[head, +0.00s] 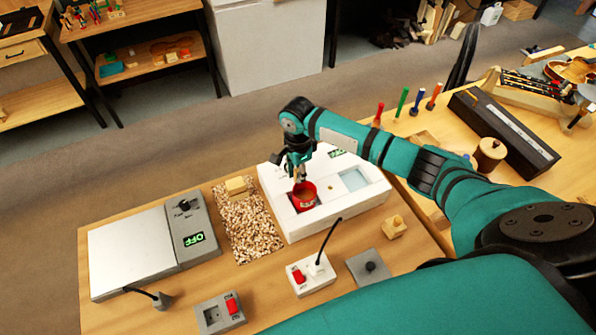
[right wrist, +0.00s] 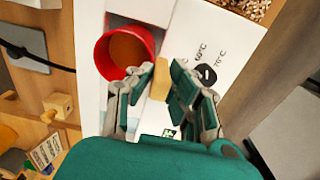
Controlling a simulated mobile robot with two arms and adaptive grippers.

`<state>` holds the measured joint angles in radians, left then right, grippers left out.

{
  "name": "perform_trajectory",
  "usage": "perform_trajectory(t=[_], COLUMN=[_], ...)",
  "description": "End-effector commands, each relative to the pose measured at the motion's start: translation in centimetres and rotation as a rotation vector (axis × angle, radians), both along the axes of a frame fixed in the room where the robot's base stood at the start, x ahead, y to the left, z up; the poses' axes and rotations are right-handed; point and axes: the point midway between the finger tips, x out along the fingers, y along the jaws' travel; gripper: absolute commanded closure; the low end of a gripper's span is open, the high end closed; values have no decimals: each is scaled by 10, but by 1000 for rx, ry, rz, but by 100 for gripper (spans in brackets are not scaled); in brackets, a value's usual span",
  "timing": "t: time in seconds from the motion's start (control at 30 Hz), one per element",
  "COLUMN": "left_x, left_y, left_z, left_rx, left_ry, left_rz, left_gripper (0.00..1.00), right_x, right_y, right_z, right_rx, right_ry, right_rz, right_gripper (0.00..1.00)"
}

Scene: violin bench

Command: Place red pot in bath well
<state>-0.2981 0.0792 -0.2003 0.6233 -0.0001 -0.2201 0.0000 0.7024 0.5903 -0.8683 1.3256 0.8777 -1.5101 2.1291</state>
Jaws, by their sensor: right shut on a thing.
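The red pot (head: 304,195), with brown contents, is at the left well of the white bath unit (head: 285,222); I cannot tell whether it rests on the bottom or is held slightly above. The pot also shows upright in the right wrist view (right wrist: 103,56). My right gripper (head: 299,177) is over the pot's back side. In the right wrist view its fingers (right wrist: 160,82) are closed around the pale wooden handle of the pot. The bath's other well (head: 354,180), pale blue, is to the right and empty. My left gripper is not in view.
A bed of wood chips (head: 248,228) with a wooden block lies left of the bath. A hot plate (head: 130,252) reading OFF is farther left. Switch boxes (head: 312,275) with a cable stand in front. A wooden knob block (head: 394,227) is at the right.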

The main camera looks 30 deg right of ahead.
Motion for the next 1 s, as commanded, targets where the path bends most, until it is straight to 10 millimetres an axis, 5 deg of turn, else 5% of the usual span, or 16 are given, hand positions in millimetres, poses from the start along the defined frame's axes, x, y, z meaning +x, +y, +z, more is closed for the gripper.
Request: perform_trajectory(t=[0.13, 0.17, 0.33, 0.67, 1.0], left_x=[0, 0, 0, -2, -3], left_y=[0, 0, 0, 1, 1], left_z=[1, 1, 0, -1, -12], left_rx=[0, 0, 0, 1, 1], left_ry=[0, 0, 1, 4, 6], left_rz=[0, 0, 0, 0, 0], left_gripper=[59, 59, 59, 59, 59], right_x=[0, 0, 0, 0, 1], right_y=[0, 0, 0, 0, 0], right_z=[-2, -2, -2, 2, 64], right_rx=[2, 2, 1, 0, 2], right_ry=[0, -1, -1, -1, -6], right_rz=[0, 0, 0, 0, 1], right_gripper=[100, 81, 61, 61, 61])
